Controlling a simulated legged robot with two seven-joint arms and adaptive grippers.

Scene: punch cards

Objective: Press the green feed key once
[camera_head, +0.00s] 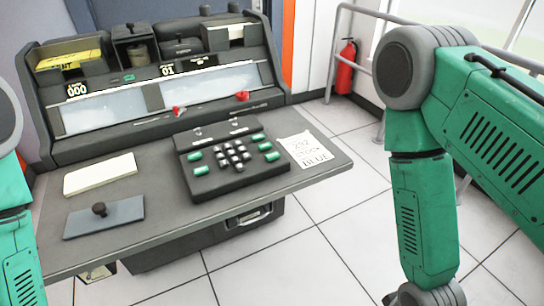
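A dark keypad unit (190,183) stands on the desk in front of me. It has several light round keys (233,155) in the middle and green keys at both sides. Two green keys (201,170) are at its left side and three green keys (271,156) at its right side. Their labels are too small to read, so I cannot tell which is the feed key. My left arm shows at the left edge and my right arm at the right. Both grippers are outside the view, and no arm part touches the keypad.
The grey desk (318,180) holds a pale card stack (100,174), a blue-grey plate with a dark knob (99,210) and a paper note (305,149). Behind the keypad stands a console (60,142) with red knobs (242,96) and card bins. A fire extinguisher (345,70) stands behind.

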